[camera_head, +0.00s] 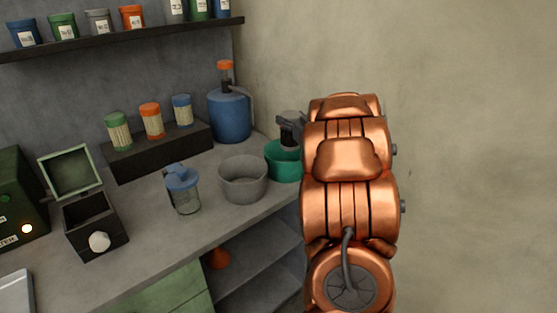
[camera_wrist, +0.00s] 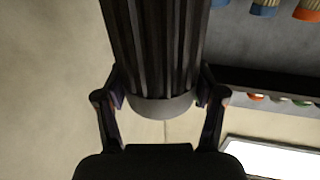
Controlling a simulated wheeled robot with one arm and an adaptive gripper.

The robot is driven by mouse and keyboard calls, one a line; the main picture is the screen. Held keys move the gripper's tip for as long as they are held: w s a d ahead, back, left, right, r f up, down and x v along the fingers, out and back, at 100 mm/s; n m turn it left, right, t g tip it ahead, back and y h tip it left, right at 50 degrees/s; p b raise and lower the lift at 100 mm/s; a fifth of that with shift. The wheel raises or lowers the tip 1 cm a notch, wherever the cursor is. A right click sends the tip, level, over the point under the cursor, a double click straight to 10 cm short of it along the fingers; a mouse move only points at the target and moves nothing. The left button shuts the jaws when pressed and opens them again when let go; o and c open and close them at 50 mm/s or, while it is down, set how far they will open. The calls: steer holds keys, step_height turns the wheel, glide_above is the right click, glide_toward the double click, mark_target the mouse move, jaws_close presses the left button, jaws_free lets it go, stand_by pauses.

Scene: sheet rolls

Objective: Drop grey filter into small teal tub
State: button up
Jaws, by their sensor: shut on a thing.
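The grey filter (camera_wrist: 152,55) is a dark ribbed cylinder with a lighter grey end band. In the wrist view it stands between the two fingers of my gripper (camera_wrist: 162,97), which is shut on it. In the head view my gripper (camera_head: 289,128) is at the back right of the bench, partly hidden by my copper arm. The small teal tub (camera_head: 283,163) is directly below it, its right side hidden by my arm. The lower end of the filter appears at or just above the tub's rim; I cannot tell whether it is inside.
A larger grey tub (camera_head: 242,182) stands left of the teal tub. A blue jug (camera_head: 229,117) is behind, close to my gripper.

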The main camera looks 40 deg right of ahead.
steer(key=shift+d+f+b, duration=0.1)
steer(key=shift+f+b, duration=2.1)
steer(key=shift+f, duration=0.75)
steer(key=o, duration=1.5)
steer(key=shift+c, duration=0.2)
steer(key=shift+s, duration=0.15)
steer(key=v, duration=1.2)
